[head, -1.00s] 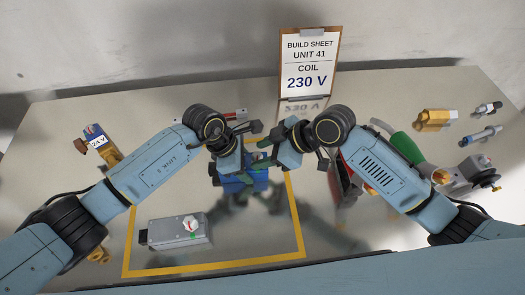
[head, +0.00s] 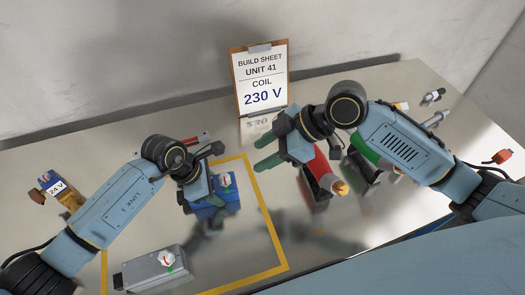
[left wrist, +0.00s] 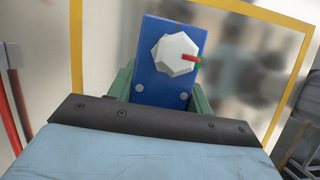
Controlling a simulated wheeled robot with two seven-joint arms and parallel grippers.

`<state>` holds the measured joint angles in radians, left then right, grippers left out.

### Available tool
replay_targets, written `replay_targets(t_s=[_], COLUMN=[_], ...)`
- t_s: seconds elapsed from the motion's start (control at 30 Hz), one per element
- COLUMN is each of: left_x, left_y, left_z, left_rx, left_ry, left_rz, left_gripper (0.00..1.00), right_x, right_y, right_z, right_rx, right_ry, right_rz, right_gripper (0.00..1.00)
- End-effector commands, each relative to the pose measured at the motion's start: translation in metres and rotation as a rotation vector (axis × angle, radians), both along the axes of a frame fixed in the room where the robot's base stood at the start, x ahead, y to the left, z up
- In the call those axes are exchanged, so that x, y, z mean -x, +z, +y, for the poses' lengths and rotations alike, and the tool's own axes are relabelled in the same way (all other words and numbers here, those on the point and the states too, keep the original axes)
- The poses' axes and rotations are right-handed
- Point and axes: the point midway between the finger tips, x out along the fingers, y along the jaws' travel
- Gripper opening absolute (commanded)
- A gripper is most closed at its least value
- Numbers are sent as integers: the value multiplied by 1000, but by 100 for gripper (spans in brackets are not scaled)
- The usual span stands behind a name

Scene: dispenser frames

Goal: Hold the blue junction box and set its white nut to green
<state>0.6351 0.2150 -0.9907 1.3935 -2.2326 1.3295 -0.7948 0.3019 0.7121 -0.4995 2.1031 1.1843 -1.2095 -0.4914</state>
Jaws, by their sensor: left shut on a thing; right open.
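The blue junction box (head: 226,203) stands inside the yellow outline, with its white nut (head: 227,180) on top. My left gripper (head: 208,200) is shut on the box. In the left wrist view the blue box (left wrist: 160,88) sits between the green fingers. The white nut (left wrist: 174,55) there has a red pointer aimed right, and a small green mark shows at the pointer's tip. My right gripper (head: 270,152) is open and empty, away from the box, up and to its right.
A grey box (head: 150,271) with a white knob lies at the front left of the yellow outline (head: 267,214). The build sheet (head: 262,78) reads 230 V. A red part (head: 319,174) lies right of the outline. A part tagged 24 V (head: 58,190) lies far left.

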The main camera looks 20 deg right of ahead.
Motion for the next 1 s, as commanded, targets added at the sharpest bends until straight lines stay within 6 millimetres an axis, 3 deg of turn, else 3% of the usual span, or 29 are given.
replay_targets(t_s=[0.1,0.13,0.3,0.67,1.0], left_x=[0,0,0,-1,-3], left_y=[1,1,0,5,64], left_z=[0,0,0,2,27], left_rx=[1,1,1,0,-1], left_ry=[0,0,0,0,-1], left_rz=[-1,-1,-1,-2,-6], left_gripper=[21,52,75,75,75], right_x=[0,0,0,0,0], right_y=[0,0,0,0,0], right_z=[0,0,0,0,0], right_rx=[0,0,0,0,0], right_ry=[0,0,0,0,0], right_rz=[0,0,0,0,0], right_gripper=[46,46,46,46,46])
